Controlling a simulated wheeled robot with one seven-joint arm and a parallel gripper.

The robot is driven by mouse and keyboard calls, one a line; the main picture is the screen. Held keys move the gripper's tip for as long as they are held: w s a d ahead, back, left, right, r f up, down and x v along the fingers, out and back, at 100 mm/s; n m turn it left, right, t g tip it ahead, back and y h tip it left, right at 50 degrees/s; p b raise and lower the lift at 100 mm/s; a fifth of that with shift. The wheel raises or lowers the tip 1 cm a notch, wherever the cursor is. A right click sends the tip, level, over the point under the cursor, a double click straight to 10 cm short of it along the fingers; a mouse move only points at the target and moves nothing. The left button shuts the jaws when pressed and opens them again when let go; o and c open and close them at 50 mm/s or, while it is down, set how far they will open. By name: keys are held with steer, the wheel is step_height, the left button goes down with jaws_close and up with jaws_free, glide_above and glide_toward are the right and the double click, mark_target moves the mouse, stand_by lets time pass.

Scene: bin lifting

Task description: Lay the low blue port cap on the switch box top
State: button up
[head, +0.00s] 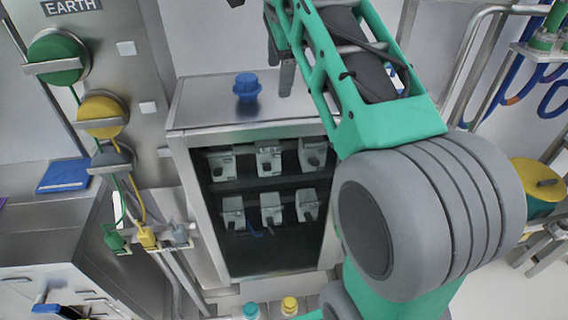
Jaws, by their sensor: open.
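A blue port cap (246,87) sits on the metal top of the switch box (205,107), near the middle of that top. The box stands in the centre of the head view, with an open dark front showing several grey switches. My gripper (280,80) is at the upper middle, over the right part of the box top. Its fingers point down, a little to the right of the cap and apart from it. It is open and holds nothing that I can see. My arm hides the right part of the box.
A panel with a green knob (56,58), a yellow knob (103,115) and a grey knob (111,159) stands at left. A blue book-like item (63,176) lies on a grey surface. A pipe rack (480,60) and a yellow-topped drum (538,183) stand at right.

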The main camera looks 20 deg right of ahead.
steer(key=s+a+f+n, duration=0.2)
steer(key=s+f+n, duration=0.5)
steer(key=f+n, duration=0.2)
steer(key=s+a+f+n, duration=0.2)
steer(key=s+f+n, duration=0.6)
steer(key=f, duration=0.6)
steer(key=shift+s+a+f+n+t, duration=0.15)
steer(key=shift+f+n+t, duration=0.2)
steer(key=shift+n, duration=0.55)
